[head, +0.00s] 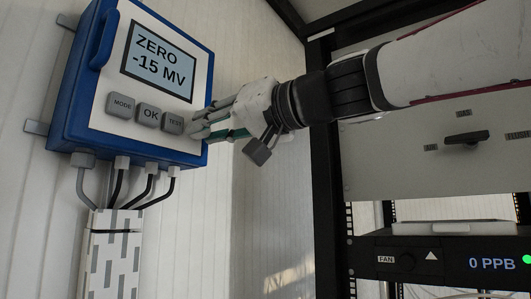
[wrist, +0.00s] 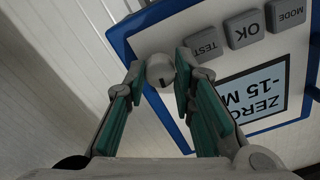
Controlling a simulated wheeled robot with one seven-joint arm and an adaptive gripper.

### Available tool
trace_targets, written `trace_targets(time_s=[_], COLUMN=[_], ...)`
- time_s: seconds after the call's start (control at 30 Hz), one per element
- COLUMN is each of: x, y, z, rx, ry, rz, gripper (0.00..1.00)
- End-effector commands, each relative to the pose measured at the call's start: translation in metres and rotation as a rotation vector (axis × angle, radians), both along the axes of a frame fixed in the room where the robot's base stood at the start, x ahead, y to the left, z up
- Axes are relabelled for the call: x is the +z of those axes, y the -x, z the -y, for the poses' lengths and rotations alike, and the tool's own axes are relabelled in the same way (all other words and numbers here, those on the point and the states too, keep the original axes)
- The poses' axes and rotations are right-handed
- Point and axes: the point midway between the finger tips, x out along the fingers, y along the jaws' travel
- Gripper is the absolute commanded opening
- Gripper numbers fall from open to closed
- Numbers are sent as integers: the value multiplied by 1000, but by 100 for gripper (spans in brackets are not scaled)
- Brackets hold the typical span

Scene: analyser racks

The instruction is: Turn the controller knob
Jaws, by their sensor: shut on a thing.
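The controller (head: 82,98) is a blue-edged box with a white face on the wall. Its screen (head: 159,62) reads "ZERO -15 MV". Below it are grey MODE (head: 120,104), OK (head: 149,114) and TEST (head: 173,123) buttons. My gripper (head: 197,127) reaches in from the right to the controller's lower right corner. In the wrist view, my gripper (wrist: 160,80) is shut on a pale grey round knob (wrist: 159,66), one green-padded finger on each side. A dark pointer mark shows on the knob. My fingers hide the knob in the head view.
Cables (head: 120,185) run from the controller's underside into a pale duct (head: 111,260). A black rack frame (head: 328,160) stands right of the controller, holding a unit marked FAN (head: 386,259) that reads "0 PPB".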

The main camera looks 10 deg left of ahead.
Motion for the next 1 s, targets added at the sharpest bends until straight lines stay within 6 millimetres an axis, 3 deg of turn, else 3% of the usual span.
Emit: trace_targets(time_s=[0.6, 1.0], x=[0, 1], y=[0, 1], z=[0, -1], rx=[1, 1], ry=[-185, -245], rz=[-459, -606], gripper=[0, 0])
